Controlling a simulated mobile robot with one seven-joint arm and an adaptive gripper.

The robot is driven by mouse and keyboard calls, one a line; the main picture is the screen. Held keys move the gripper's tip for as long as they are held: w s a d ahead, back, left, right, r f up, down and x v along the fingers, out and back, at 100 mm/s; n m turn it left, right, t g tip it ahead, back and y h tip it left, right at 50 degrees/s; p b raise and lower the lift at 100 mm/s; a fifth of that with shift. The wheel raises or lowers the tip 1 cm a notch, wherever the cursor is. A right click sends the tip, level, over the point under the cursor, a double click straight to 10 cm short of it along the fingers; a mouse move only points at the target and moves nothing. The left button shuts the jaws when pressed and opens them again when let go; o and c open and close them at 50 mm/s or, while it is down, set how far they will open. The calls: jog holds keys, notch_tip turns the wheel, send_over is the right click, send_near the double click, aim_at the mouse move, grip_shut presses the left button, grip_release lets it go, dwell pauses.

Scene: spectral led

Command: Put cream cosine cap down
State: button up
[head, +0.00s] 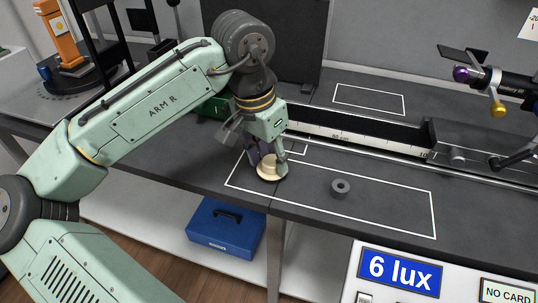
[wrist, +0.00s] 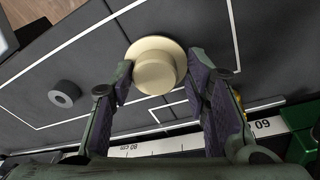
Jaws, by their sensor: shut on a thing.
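The cream cosine cap (head: 270,170) is a round, brimmed, pale piece. It is low over or on the dark bench top (head: 310,210), near the left end of a large white-outlined rectangle; I cannot tell whether it touches the surface. My gripper (head: 262,160) points down at it. In the wrist view the cap (wrist: 155,66) sits between the two fingertips of my gripper (wrist: 162,82), which are shut on it. The fingers hide a little of its edge.
A rail with a scale (head: 350,139) runs behind. A blue box (head: 226,229) is on the shelf below. The outline's right part is clear.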

jog(key=shift+f, duration=0.15)
jog(key=shift+f, duration=0.45)
jog(key=o, duration=1.4)
jog(key=r, duration=0.4)
jog(key=a+r, duration=0.1)
jog(key=r, duration=0.3)
jog(key=s+r, duration=0.1)
jog(key=r, duration=0.4)
jog(key=shift+a, duration=0.4)
